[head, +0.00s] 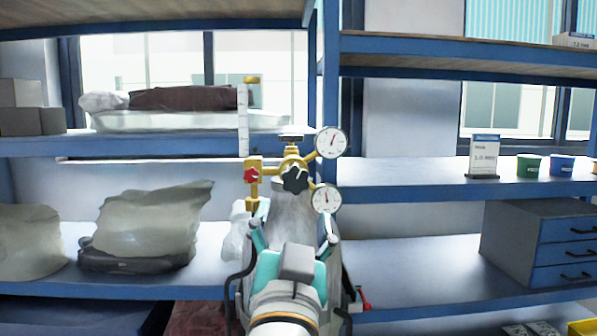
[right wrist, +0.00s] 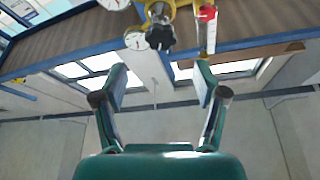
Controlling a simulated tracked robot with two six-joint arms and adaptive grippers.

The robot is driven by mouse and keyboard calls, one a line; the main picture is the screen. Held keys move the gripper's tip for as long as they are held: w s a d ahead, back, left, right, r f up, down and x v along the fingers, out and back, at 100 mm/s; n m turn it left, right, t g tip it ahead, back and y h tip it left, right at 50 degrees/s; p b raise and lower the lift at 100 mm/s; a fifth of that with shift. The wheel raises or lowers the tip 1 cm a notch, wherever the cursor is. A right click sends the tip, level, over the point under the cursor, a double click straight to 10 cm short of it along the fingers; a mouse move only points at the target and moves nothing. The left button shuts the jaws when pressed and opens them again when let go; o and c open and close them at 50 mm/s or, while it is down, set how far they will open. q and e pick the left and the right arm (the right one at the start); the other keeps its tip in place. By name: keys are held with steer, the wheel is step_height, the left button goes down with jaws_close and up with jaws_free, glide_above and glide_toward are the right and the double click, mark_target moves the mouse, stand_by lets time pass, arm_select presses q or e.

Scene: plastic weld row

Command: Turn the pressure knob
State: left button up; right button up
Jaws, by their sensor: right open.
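The pressure knob (head: 295,179) is a black, lobed knob on the front of a brass regulator (head: 291,163). It also shows at the top of the right wrist view (right wrist: 160,37). My right gripper (head: 291,220) is open and empty, just below and in front of the knob in the head view. In the right wrist view, its two fingers (right wrist: 160,80) are spread apart, with the knob beyond them and no contact visible. Two round gauges, an upper one (head: 330,142) and a lower one (head: 326,198), sit right of the knob. My left gripper is not in view.
A small red knob (head: 251,176) and a clear flow tube (head: 243,122) stand left of the pressure knob. Blue shelves surround the regulator, with plastic bags (head: 148,228) at left and a drawer cabinet (head: 545,243) at right. Green (head: 528,165) and blue tubs stand on the right shelf.

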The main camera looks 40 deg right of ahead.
mark_target(296, 181)
steer(key=p+x, duration=0.2)
steer(key=x, duration=0.8)
steer(key=shift+p, duration=0.3)
steer(key=c, duration=1.1)
steer(key=n+t+y, duration=0.1)
steer(key=n, duration=0.2)
steer(key=shift+y+p, duration=0.3)
steer(key=shift+c, duration=0.3)
steer(key=shift+a, duration=0.1)
steer(key=o, duration=1.2)
steer(key=shift+c, duration=0.2)
